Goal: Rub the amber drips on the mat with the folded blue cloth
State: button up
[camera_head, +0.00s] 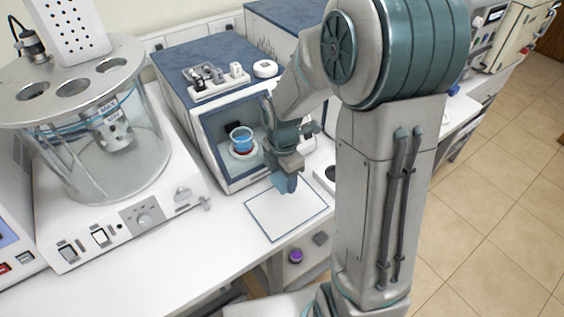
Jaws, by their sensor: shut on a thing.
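The white mat (281,218) with a thin dark border lies on the bench in front of the open blue-topped cabinet. My gripper (288,172) points down over the mat's back edge and is shut on the folded blue cloth (288,186). The cloth hangs below the jaws, at or just above the mat; I cannot tell whether it touches. No amber drips can be made out on the bare part of the mat. The cloth, the gripper and my arm hide part of its back and right side.
The cabinet (212,134) stands behind the mat, with a blue-filled beaker (241,139) inside. A round glass bath (110,150) stands at the left. A white piece with a round dark opening (328,175) sits right of the mat, partly behind my arm. The bench front left is clear.

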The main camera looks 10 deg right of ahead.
jog(key=shift+r+p, duration=0.85)
jog(key=shift+r, duration=0.55)
